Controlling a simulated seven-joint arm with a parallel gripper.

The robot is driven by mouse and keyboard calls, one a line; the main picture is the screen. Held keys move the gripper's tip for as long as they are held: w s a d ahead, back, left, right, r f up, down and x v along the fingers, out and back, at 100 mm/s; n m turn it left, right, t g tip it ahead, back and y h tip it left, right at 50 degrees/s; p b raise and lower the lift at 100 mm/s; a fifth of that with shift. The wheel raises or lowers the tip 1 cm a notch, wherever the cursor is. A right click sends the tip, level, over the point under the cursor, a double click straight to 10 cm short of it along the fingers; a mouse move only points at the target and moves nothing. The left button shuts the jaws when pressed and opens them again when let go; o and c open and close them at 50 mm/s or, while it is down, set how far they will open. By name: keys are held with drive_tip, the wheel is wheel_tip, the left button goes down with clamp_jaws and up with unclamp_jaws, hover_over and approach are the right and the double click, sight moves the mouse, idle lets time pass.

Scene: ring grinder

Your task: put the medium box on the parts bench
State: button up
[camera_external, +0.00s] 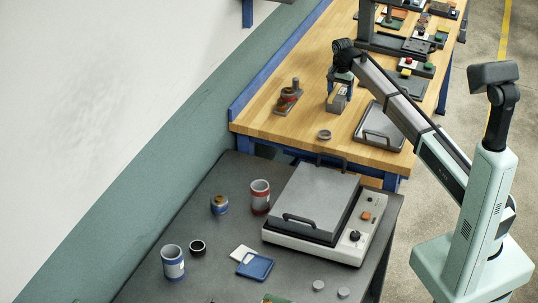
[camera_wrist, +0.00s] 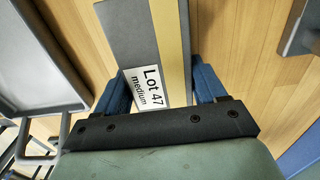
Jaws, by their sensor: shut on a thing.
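The medium box is grey with a tan strip and a white label reading "Lot 47 medium"; it shows in the wrist view (camera_wrist: 142,40) and in the external view (camera_external: 337,101). My gripper (camera_wrist: 162,88) is shut on it, with a blue finger on each side. In the external view my gripper (camera_external: 341,80) is above the wood-topped bench (camera_external: 295,75) with the box hanging below it. I cannot tell whether the box touches the wood. The external view shows no label saying which bench is the parts bench.
A grey tray (camera_external: 383,127) lies right of the box. A part on a dark base (camera_external: 288,98) stands left, and a small ring (camera_external: 324,135) lies in front. A dark bench (camera_external: 205,185) in front holds a lidded machine (camera_external: 315,205) and several cans.

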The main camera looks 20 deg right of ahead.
sight(340, 91)
drive_tip(key=o, duration=1.6)
drive_tip(key=shift+c, duration=0.2)
wheel_tip(340, 91, up, 12)
drive_tip(key=shift+r, duration=0.15)
